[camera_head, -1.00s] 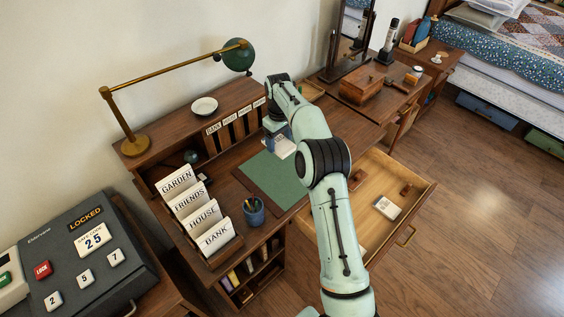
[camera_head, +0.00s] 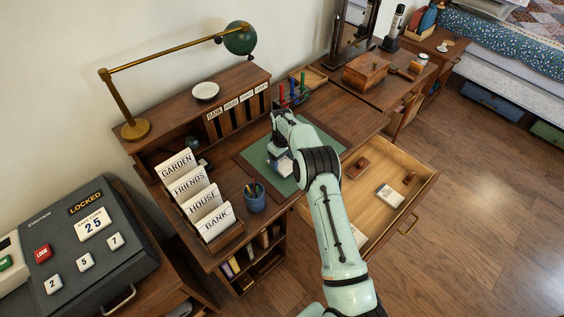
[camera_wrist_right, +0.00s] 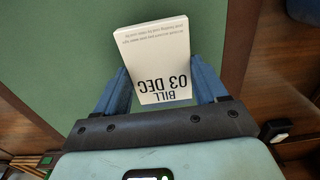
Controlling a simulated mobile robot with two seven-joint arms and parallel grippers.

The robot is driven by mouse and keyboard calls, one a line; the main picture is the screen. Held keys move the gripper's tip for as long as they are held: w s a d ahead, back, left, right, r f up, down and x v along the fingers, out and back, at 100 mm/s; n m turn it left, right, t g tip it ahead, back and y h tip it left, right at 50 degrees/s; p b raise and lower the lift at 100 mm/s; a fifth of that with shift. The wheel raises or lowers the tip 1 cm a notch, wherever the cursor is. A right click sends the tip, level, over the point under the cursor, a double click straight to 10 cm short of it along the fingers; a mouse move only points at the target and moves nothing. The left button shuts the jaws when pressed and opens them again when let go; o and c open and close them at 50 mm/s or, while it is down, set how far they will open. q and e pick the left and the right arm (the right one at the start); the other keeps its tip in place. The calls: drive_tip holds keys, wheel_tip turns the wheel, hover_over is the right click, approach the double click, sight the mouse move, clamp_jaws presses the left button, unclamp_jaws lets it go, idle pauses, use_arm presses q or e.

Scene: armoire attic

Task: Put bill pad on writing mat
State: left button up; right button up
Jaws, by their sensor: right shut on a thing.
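The bill pad (camera_wrist_right: 155,62) is a white block printed "BILL 03 DEC". In the right wrist view it sits between the two blue fingers of my right gripper (camera_wrist_right: 163,90), which is shut on it. In the head view the pad (camera_head: 284,167) shows partly beside my right gripper (camera_head: 280,158), over the green writing mat (camera_head: 256,157). The mat also fills much of the wrist view (camera_wrist_right: 60,60), with a dark border. I cannot tell whether the pad touches the mat. My left gripper is not in view.
A pen cup (camera_head: 254,199) and a card rack (camera_head: 198,200) stand left of the mat. Behind it is a pigeonhole shelf with a lamp (camera_head: 136,128). An open drawer (camera_head: 375,225) at the right holds a white pad (camera_head: 389,195) and small brown items.

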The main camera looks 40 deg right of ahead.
sight(282, 163)
drive_tip(key=shift+f, duration=0.6)
drive_tip(key=shift+f, duration=0.1)
drive_tip(key=o, duration=1.1)
drive_tip(key=shift+c, duration=0.2)
wheel_tip(282, 163, up, 12)
drive_tip(key=shift+p, duration=0.35)
drive_tip(key=shift+s, duration=0.1)
